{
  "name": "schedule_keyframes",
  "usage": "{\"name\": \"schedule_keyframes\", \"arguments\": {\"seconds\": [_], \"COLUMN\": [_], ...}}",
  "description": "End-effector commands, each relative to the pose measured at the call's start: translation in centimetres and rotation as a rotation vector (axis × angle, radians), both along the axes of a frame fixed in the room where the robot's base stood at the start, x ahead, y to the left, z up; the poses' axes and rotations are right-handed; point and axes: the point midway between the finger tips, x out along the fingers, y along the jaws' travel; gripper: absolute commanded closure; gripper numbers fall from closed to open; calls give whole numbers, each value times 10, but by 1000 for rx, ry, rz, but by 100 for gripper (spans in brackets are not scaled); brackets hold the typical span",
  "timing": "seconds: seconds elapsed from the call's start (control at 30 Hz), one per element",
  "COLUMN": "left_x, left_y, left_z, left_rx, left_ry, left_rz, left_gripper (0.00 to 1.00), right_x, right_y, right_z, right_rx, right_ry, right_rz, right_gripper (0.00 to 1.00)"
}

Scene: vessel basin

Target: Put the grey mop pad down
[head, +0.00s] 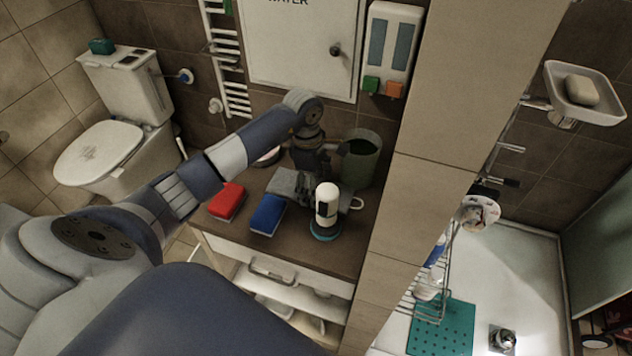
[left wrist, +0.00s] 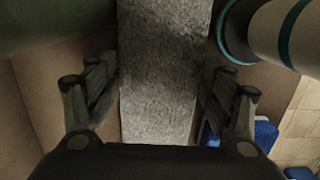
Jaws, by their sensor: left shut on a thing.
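The grey mop pad (head: 284,182) is at the back of the brown cabinet top (head: 290,252), partly hidden by my left gripper (head: 308,178). In the left wrist view the pad (left wrist: 163,75) runs as a grey speckled strip between the two fingers of my left gripper (left wrist: 162,95), one finger on each side. The gripper is shut on the pad. I cannot tell whether the pad's underside touches the cabinet top. My right gripper is in neither view.
A white bottle-shaped thing with a teal base (head: 327,210) stands close in front of the gripper. A blue sponge (head: 268,214) and a red sponge (head: 227,201) lie to the left. A green container (head: 361,160) stands behind right. Tiled wall (head: 410,220) bounds the right.

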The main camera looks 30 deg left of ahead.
Motion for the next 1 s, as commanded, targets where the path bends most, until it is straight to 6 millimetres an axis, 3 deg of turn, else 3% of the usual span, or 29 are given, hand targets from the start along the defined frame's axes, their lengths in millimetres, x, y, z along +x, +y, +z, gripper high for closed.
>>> {"name": "schedule_keyframes", "arguments": {"seconds": [0.2,0.23,0.3,0.33,0.77,0.87,1.0], "left_x": [0,0,0,0,0,1,1], "left_y": [0,0,0,0,0,2,5], "left_z": [-4,-3,-2,-2,0,6,31], "left_rx": [0,0,0,0,-1,0,4], "left_ry": [-1,-1,0,0,0,-5,-7], "left_rz": [0,0,0,0,0,1,0], "left_gripper": [49,23,7,5,5,5,5], "right_x": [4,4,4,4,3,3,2], "right_y": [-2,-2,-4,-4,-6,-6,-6], "right_z": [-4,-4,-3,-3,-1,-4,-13], "right_rx": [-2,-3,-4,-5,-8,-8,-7], "right_ry": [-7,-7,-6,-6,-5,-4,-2], "right_rz": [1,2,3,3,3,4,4], "right_gripper": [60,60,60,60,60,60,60]}}
